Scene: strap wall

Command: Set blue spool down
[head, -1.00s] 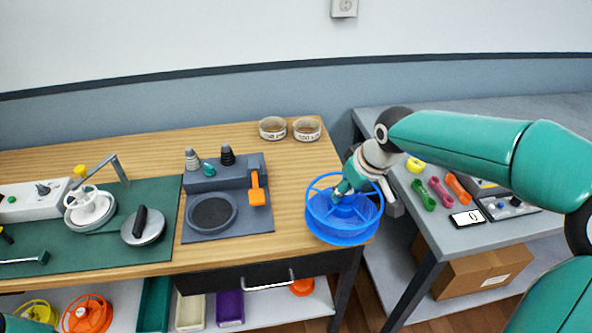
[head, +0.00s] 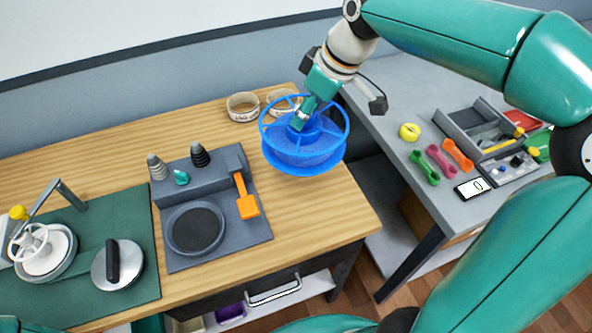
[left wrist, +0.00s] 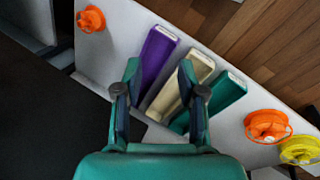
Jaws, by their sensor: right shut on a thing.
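The blue spool (head: 304,158) is a wide open-spoked reel in the head view, over the right part of the wooden table. It looks slightly tilted, and I cannot tell whether it touches the tabletop. My right gripper (head: 299,120) is shut on the spool's hub from above. Its fingertips are partly hidden inside the spool. My left gripper (left wrist: 160,66) is open and empty in the left wrist view, pointing toward a lower shelf.
The wooden table (head: 315,220) is bare in front of the spool. Two labelled bowls (head: 243,107) stand just behind it. A grey station (head: 215,238) with an orange scoop (head: 246,205) is to the left. A grey side table (head: 400,135) holds tools at the right.

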